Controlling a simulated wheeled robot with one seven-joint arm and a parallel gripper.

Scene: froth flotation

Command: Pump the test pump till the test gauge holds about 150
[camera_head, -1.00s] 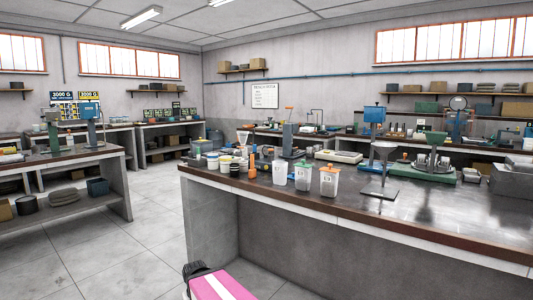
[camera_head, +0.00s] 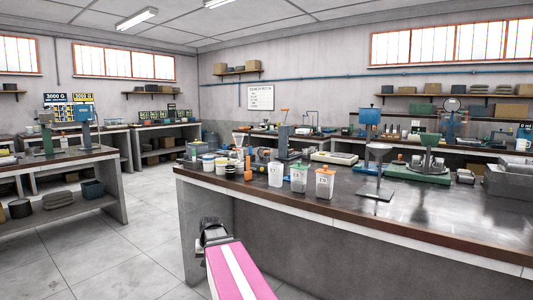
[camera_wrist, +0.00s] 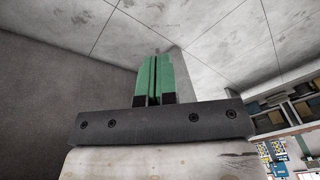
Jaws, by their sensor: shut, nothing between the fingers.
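My gripper shows in the wrist view as two green fingers (camera_wrist: 154,80) pressed together, with nothing between them. In the head view my pink arm reaches up from the bottom edge. Its dark end is low in front of the near bench, apart from everything on it. A round dial (camera_head: 452,104) stands on the back bench at right and may be the test gauge; its reading is too small to tell.
Another bench (camera_head: 60,156) is at left. The floor (camera_head: 140,225) between is clear.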

